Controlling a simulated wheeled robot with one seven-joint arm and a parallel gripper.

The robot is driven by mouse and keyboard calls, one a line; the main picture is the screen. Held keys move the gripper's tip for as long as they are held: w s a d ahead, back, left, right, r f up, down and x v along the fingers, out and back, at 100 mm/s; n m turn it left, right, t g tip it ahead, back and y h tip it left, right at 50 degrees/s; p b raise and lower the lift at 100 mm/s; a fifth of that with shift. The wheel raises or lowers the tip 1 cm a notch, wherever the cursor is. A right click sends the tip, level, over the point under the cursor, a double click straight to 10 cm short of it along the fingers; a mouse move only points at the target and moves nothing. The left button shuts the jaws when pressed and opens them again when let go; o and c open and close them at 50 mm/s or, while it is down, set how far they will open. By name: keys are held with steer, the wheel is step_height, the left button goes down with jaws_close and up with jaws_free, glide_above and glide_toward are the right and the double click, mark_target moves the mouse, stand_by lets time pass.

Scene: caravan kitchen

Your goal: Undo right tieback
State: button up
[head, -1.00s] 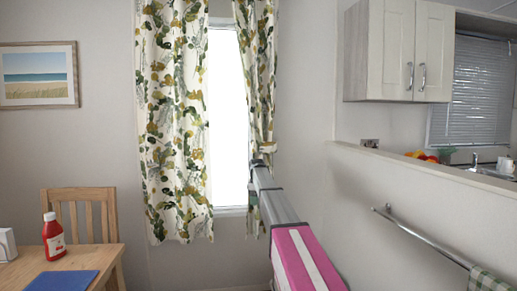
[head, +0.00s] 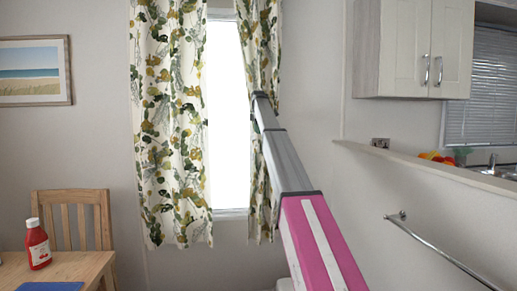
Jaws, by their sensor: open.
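The right curtain (head: 259,45), white with a green and ochre leaf print, hangs at the right side of the bright window (head: 223,120). It narrows on the way down, and its lower part (head: 257,205) shows just left of my arm. The right tieback does not show; my arm and gripper cover that part of the curtain, so I cannot tell whether it is fastened. My gripper (head: 261,98) is open, at the end of my raised arm, in front of the right curtain at about mid height. Whether it touches the cloth is unclear.
The left curtain (head: 168,110) hangs loose. At right are a wall cupboard (head: 412,50), a half wall with a ledge (head: 420,163) and a metal rail (head: 440,252). A table (head: 75,268) with a red bottle (head: 38,245) and a chair (head: 75,210) stand at left.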

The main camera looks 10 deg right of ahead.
mark_target(258, 147)
steer(key=shift+w+r, duration=0.35)
step_height(258, 147, down, 11)
steer(key=shift+r, duration=0.15)
steer(key=shift+s+d, duration=0.1)
jaws_close()
